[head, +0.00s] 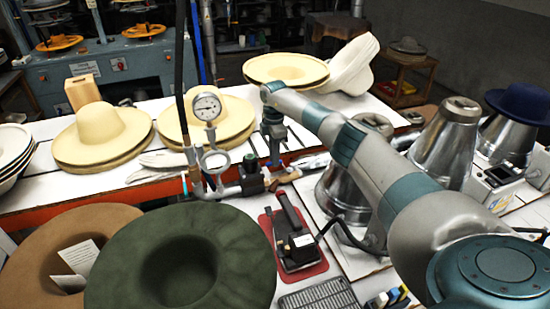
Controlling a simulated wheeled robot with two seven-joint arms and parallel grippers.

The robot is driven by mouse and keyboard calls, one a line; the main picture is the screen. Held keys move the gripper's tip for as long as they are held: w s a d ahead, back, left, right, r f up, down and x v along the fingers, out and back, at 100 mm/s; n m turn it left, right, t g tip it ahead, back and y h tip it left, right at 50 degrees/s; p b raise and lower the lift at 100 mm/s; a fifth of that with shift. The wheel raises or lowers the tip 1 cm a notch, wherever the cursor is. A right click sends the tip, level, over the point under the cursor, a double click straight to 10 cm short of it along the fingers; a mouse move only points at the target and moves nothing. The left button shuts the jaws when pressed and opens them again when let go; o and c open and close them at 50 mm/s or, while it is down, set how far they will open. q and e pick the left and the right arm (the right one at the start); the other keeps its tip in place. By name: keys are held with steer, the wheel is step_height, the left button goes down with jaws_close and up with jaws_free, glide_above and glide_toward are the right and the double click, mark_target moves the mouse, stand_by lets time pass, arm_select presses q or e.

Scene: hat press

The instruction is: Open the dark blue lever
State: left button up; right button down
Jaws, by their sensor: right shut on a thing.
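My right gripper (273,160) reaches in from the right and points down at the pipework behind the red pad. It is shut on a part at the pipe, seemingly the dark blue lever, which the fingers mostly hide. A dark valve body (251,178) sits on the pipe just left of the fingers. A brown-red handle (286,178) lies just below and right of them. The lever's exact angle cannot be told. My left gripper is not in view.
A round pressure gauge (207,107) stands on the pipe left of my gripper. A green hat (180,262) and a brown hat (62,250) fill the front left. Metal cones (447,140) stand at the right. A black device (293,238) lies on a red pad.

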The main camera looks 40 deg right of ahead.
stand_by(0.3)
steer(key=c, duration=1.7)
jaws_free()
steer(key=shift+r, duration=0.1)
